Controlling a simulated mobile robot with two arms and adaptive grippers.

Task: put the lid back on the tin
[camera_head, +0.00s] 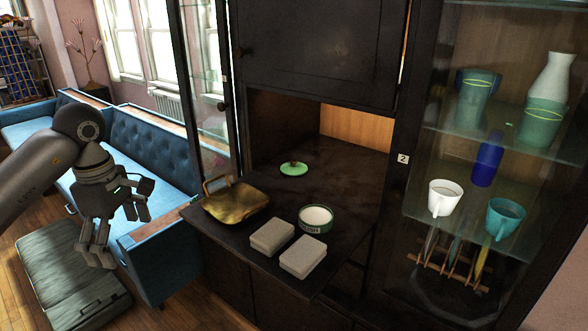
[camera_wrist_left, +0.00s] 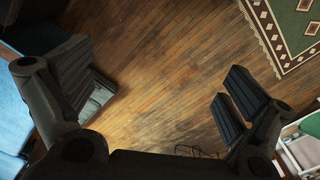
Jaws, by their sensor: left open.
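The tin (camera_head: 315,219) is a small round green container with a pale inside. It stands open on the dark cabinet shelf in the head view. The lid (camera_head: 294,169), a green disc with a small dark knob, lies flat on the shelf behind the tin, apart from it. My left gripper (camera_head: 119,232) hangs left of the shelf, well away from both, open and empty. In the left wrist view its fingers (camera_wrist_left: 162,88) are spread over bare wooden floor. My right gripper is not in view.
A brass-coloured pan-like object (camera_head: 236,203) stands left of the tin. Two pale grey blocks, one left (camera_head: 271,237) and one right (camera_head: 303,257), lie in front of it. A glass-doored cabinet (camera_head: 404,190) rises at right. A blue sofa (camera_head: 150,165) stands behind my left arm.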

